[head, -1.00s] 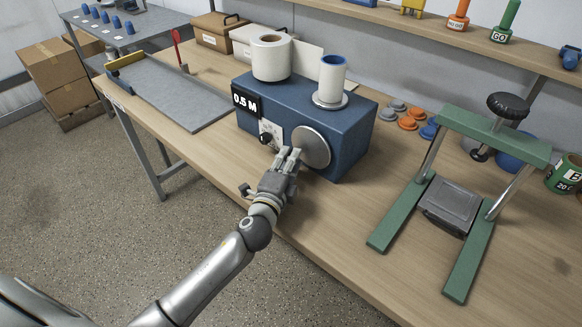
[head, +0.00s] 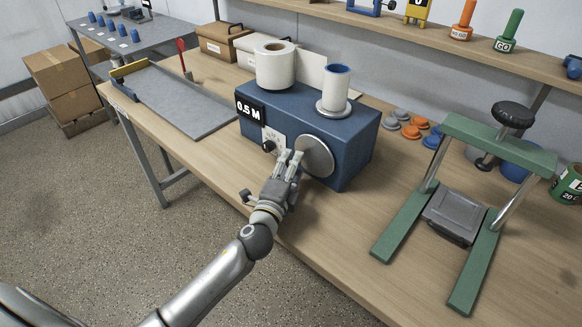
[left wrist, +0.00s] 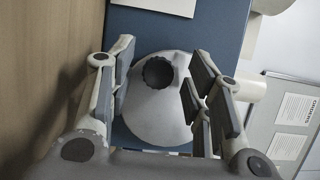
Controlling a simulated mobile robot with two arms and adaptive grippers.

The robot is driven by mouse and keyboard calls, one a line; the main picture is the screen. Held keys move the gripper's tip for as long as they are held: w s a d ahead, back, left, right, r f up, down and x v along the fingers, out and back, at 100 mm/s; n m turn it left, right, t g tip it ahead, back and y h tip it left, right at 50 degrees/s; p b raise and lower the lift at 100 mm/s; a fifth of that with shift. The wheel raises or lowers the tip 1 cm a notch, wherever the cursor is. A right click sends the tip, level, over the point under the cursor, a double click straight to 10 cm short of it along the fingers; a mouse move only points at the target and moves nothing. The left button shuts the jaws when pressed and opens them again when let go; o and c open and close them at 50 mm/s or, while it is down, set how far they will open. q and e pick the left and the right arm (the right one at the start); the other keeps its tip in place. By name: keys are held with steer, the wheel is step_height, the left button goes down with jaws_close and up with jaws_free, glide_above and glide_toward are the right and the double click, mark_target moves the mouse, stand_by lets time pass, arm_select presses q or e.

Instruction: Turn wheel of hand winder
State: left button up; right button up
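The hand winder is a blue box (head: 350,140) on the wooden bench. It carries a large white roll (head: 275,68) and a smaller white roll with a blue core (head: 336,82) on top. Its wheel is a grey metal disc (head: 318,157) on the front, and it also shows in the left wrist view (left wrist: 155,118) with a dark round knob (left wrist: 158,72). My left gripper (head: 289,157) is at the wheel's left side. In the left wrist view its fingers (left wrist: 155,82) are apart on either side of the knob, with visible gaps. My right gripper is not in view.
A sign (head: 247,111) reading 0.5 M and a small dial (head: 269,147) are on the winder's front. A green press frame (head: 488,215) stands to the right. Orange and grey discs (head: 412,132) lie behind it. A grey board (head: 178,108) lies left.

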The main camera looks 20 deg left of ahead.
arm_select(q)
steer(key=shift+s+d+f, duration=0.1)
steer(key=shift+s+f, duration=0.05)
steer(key=shift+s, duration=0.45)
steer(key=s, duration=1)
steer(key=shift+s+d, duration=0.2)
steer(key=shift+s, duration=0.2)
